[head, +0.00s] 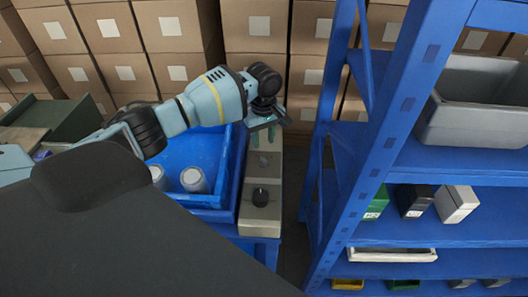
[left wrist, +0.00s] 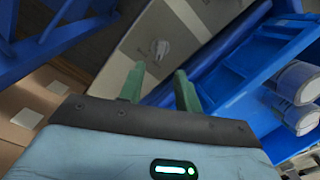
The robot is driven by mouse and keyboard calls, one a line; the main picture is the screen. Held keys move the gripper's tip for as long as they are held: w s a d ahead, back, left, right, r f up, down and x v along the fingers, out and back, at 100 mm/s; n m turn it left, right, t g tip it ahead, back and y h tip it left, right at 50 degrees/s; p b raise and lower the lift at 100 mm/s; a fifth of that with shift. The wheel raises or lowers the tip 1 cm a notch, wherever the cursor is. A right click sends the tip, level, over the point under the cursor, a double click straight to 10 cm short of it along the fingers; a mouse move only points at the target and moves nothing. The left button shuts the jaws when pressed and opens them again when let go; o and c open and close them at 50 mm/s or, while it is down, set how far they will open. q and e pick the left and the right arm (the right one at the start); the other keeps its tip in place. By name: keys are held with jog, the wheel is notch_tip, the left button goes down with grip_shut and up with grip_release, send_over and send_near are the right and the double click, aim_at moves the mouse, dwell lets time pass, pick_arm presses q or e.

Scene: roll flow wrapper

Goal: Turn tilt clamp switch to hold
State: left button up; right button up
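A beige control panel (head: 262,217) runs along the right side of the blue bin. It carries a black knob (head: 260,196) and, farther back, a small grey switch (head: 263,161). I cannot read any labels, so I cannot tell the switch's setting. My left gripper (head: 264,134) hangs over the far part of the panel. In the left wrist view its two green fingers (left wrist: 159,88) are apart with nothing between them. Beyond the fingertips a grey switch (left wrist: 161,48) shows on the panel (left wrist: 195,15), apart from the fingers. My right gripper is not in view.
The blue bin (head: 206,148) holds white-and-grey rolls (head: 194,180) under my left arm. A blue shelf rack (head: 375,130) with a grey tote (head: 475,105) stands close on the right. Stacked cardboard boxes (head: 172,25) fill the back. A narrow floor gap separates panel and rack.

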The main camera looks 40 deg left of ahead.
aim_at(264, 159)
pick_arm(q)
jog(key=shift+f+b, duration=0.6)
jog(key=shift+f, duration=3.3)
grip_shut()
